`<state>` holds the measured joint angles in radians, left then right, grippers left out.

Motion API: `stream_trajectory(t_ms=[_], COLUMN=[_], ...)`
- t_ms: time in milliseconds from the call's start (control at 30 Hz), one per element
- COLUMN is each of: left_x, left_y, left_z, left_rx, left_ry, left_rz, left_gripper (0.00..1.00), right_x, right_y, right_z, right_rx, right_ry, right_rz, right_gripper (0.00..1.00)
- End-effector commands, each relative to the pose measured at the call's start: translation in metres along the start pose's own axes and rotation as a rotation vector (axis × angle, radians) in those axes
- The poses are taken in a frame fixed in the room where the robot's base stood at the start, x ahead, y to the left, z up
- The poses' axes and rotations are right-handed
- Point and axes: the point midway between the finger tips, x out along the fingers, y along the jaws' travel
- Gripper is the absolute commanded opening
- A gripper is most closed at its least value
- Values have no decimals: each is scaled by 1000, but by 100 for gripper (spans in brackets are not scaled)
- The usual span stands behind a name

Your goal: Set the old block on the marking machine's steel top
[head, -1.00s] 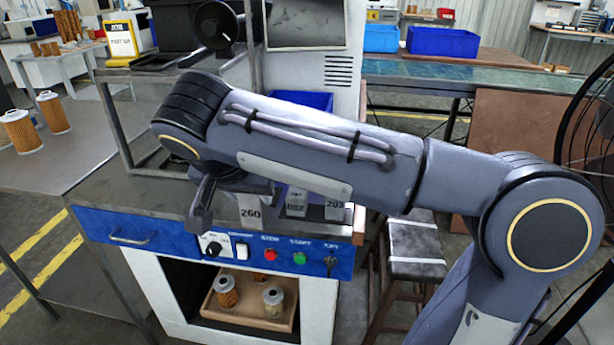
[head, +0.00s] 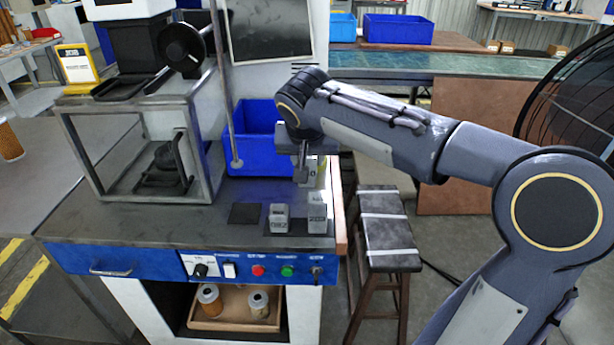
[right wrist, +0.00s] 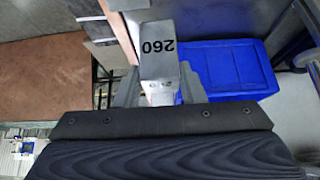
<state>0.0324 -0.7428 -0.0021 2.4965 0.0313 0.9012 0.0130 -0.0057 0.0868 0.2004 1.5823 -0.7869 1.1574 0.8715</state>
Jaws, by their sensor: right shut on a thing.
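Two similar grey blocks, a left one (head: 278,217) and a right one (head: 317,221), stand on a dark mat on the steel top (head: 140,222) of the marking machine. The held block is above and close behind the right one; I cannot tell the exact gap. My left gripper is out of view.
A blue bin (head: 255,135) stands at the back of the top. A framed enclosure (head: 140,150) fills its left part. A small dark square pad (head: 245,213) lies left of the blocks. The front left of the top is clear. A stool (head: 385,235) stands to the right.

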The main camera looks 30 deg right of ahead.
Motion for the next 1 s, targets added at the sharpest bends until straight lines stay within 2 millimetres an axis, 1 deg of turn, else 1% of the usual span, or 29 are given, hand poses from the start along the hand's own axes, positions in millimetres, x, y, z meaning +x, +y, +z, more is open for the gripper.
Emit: stream_trajectory(t_ms=[33,100,200,367,433,600,667,867,1000], left_x=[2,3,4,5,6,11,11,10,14], left_y=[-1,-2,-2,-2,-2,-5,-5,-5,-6], left_z=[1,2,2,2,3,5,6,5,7], left_rx=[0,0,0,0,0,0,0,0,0], left_ry=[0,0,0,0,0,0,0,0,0], left_rz=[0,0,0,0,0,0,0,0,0], left_gripper=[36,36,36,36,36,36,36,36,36], right_x=[14,26,36,45,54,76,79,78,81], right_y=[0,-1,-2,-3,-3,-3,-3,-3,-3], right_z=[0,-2,-4,-6,-6,9,10,10,12], right_rx=[1,1,2,1,1,0,1,1,1], right_ry=[-2,-1,1,2,1,-1,1,2,2], right_rz=[3,1,0,-1,0,0,-1,-2,-2], right_gripper=[4,4,4,4,4,4,4,4,4])
